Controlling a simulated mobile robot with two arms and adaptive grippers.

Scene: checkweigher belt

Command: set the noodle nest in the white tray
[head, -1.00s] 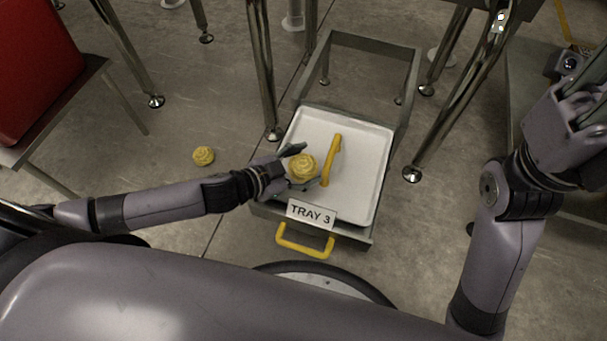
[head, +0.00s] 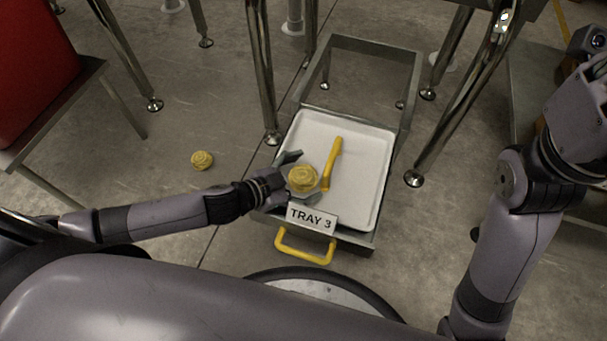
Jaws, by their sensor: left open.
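A yellow noodle nest (head: 302,178) sits at the left side of the white tray (head: 360,180), which rests in a pulled-out metal drawer frame labelled TRAY 3. My left gripper (head: 297,176) is open, with one finger above and one below the nest in the picture; I cannot tell whether either finger touches it. My right gripper is not clearly in view; only the right arm and wrist show at the right edge.
A yellow bar-shaped handle (head: 332,163) lies on the tray just right of the nest. The drawer has a yellow front handle (head: 304,247). Metal legs (head: 262,75) stand around the drawer. A red box (head: 35,75) stands on a table at the left. The tray's right half is clear.

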